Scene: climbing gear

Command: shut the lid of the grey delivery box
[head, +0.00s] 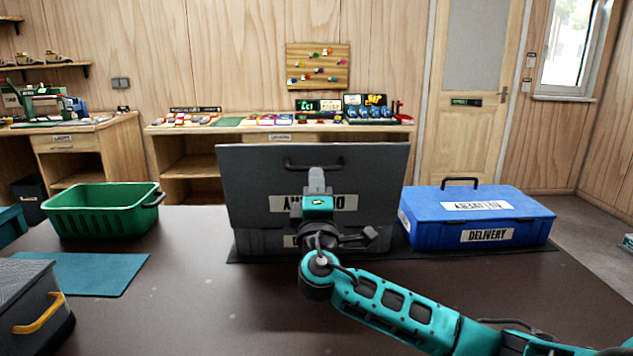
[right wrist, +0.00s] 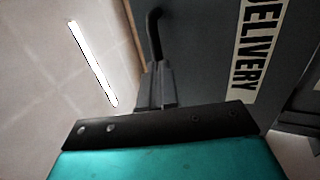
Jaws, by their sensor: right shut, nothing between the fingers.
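The grey delivery box (head: 262,243) stands on the table with its lid (head: 250,185) raised. The lid is nearly upright, and its white DELIVERY label reads upside down. A dark handle (head: 313,161) sits near the lid's upper edge. My right gripper (head: 317,178) is shut and empty, pointing up in front of the lid's middle, below the handle. The arm hides part of the label and box front. In the right wrist view the fingers (right wrist: 156,85) are close to the lid (right wrist: 205,60); I cannot tell whether they touch. My left gripper is not in view.
A closed blue delivery box (head: 530,222) stands right of the grey one. A green basket (head: 100,215), a teal mat (head: 80,272) and a dark case with a yellow handle (head: 35,295) are on the left. The table between mat and grey box is clear.

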